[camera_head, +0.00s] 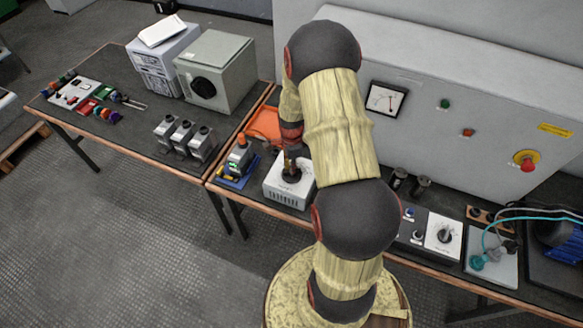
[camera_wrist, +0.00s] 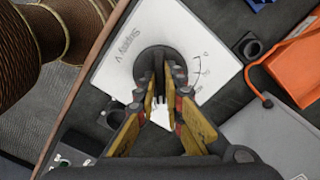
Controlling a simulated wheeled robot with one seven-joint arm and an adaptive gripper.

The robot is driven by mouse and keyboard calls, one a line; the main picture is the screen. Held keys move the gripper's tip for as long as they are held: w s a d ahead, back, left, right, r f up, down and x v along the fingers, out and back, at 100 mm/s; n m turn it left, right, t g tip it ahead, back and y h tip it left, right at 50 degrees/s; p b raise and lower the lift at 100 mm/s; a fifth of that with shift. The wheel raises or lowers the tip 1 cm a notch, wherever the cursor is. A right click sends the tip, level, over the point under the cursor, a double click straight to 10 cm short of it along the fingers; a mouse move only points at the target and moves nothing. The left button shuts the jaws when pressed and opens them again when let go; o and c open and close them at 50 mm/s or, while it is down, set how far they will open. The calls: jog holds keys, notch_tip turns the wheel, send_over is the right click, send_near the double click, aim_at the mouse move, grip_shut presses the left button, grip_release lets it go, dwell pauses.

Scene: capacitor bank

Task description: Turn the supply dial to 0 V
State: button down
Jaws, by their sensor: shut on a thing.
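The supply box (camera_head: 275,190) is a white-topped box with vents in its front, standing on the bench left of my arm. In the wrist view its white top (camera_wrist: 120,65) reads "Supply V" and has printed scale marks on the right side. The round black supply dial (camera_wrist: 150,58) sits on this top. My gripper (camera_wrist: 163,80) is shut on the dial's raised grip, with one finger on each side. In the head view my gripper (camera_head: 291,164) points down at the box. The fingers hide most of the dial, and I cannot read its setting.
An orange object (camera_head: 264,124) lies behind the box, and a blue tray (camera_head: 238,178) with a small device is to its left. A panel meter (camera_head: 384,99) and red emergency stop (camera_head: 527,163) are on the grey cabinet. Another dial box (camera_head: 438,250) stands right of my arm.

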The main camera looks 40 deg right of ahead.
jog(key=shift+n, duration=0.3)
jog(key=n, duration=1)
jog(key=shift+n+p, duration=0.4)
jog(key=n, duration=1)
dwell(0.6)
jog(key=c, duration=2)
grip_release()
jog(key=shift+o, duration=0.5)
